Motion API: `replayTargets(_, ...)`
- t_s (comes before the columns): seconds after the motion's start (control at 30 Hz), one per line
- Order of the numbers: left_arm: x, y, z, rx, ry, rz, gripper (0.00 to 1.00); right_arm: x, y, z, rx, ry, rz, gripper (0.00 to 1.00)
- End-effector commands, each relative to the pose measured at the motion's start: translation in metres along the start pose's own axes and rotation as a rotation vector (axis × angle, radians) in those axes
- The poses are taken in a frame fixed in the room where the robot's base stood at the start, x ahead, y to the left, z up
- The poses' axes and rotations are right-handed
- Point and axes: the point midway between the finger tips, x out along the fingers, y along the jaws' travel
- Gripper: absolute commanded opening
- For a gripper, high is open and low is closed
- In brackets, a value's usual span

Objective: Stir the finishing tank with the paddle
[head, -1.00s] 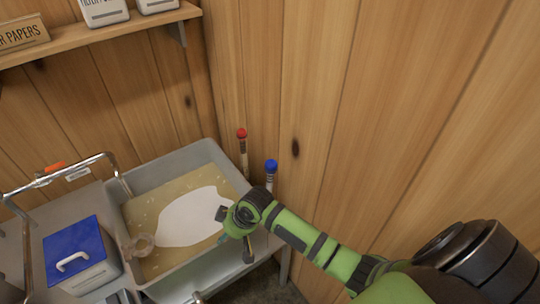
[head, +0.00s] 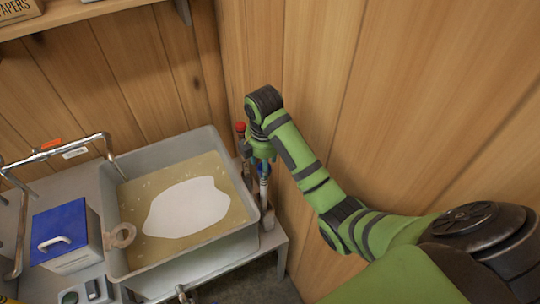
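The finishing tank (head: 245,240) is a grey rectangular basin holding amber liquid with a white patch (head: 187,207) on top. Two upright rods stand at its right side; I cannot tell which is the paddle, as their lower ends are hidden or unclear. One has a red top (head: 240,127); the other, blue-topped rod (head: 263,190) is largely covered by my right gripper. My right gripper (head: 262,167) points down over the blue-topped rod, just right of the tank. Its fingers are too small and overlapped to show whether they are closed on the rod. My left gripper is out of view.
A blue-lidded box (head: 62,235) with a white handle stands left of the tank. A bent metal pipe (head: 60,152) passes above that side. A ring-shaped piece (head: 122,235) sits at the tank's left rim. Wooden walls close in behind and right; a shelf (head: 60,25) hangs at upper left.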

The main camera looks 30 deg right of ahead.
Motion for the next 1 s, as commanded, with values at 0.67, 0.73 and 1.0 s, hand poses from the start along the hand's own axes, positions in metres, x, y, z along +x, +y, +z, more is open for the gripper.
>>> replayTargets(0.67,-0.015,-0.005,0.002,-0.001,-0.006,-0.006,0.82,0.071,-0.002,0.002,-0.007,-0.005,-0.004,0.50)
replayTargets(0.73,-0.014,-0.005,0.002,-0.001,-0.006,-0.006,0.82,0.072,-0.002,0.002,-0.007,-0.006,-0.004,0.50)
replayTargets(1.0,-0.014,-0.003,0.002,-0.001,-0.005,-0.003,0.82,0.072,-0.002,0.002,-0.007,-0.005,-0.003,0.22)
